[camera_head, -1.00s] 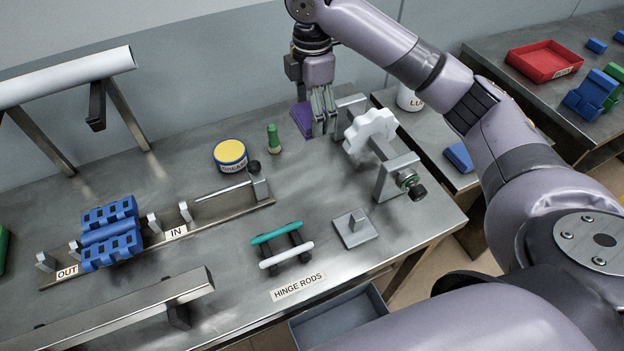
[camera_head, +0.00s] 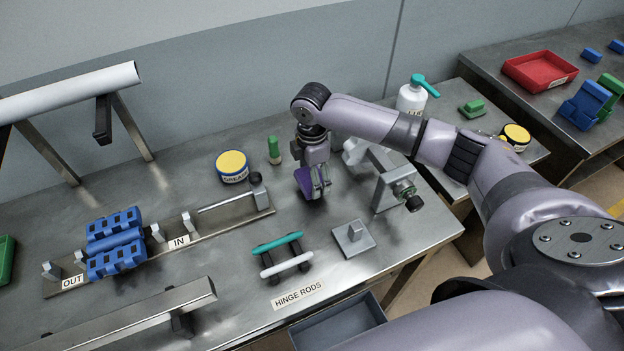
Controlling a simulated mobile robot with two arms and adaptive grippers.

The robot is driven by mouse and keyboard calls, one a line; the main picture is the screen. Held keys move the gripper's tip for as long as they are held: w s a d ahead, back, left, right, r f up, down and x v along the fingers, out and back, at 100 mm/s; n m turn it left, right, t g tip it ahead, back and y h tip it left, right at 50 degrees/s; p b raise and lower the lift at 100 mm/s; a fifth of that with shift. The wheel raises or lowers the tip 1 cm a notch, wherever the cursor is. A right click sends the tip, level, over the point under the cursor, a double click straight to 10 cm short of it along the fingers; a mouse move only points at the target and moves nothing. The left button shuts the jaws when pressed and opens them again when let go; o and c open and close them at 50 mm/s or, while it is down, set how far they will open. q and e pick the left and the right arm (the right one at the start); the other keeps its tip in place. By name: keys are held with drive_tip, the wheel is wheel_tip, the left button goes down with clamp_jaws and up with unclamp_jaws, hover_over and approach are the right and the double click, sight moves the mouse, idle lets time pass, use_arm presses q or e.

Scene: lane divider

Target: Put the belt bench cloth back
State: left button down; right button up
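A purple folded cloth (camera_head: 305,181) is at the fingers of my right gripper (camera_head: 319,191). The gripper points down and appears shut on the cloth, low over the back middle of the metal bench (camera_head: 230,285). I cannot tell whether the cloth touches the bench top. The fingers and wrist hide part of the cloth. My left gripper is not in view.
A grease tin (camera_head: 232,166) and a green-topped peg (camera_head: 274,150) stand left of the gripper. Hinge rods (camera_head: 277,243) and a square block (camera_head: 353,236) lie in front.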

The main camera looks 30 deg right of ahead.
wheel_tip(320, 180, down, 2)
drive_tip(key=shift+f+p, duration=0.1)
drive_tip(key=shift+p, duration=0.65)
drive_tip(key=shift+f, duration=0.25)
drive_tip(key=shift+f, duration=0.2)
drive_tip(key=o, duration=1)
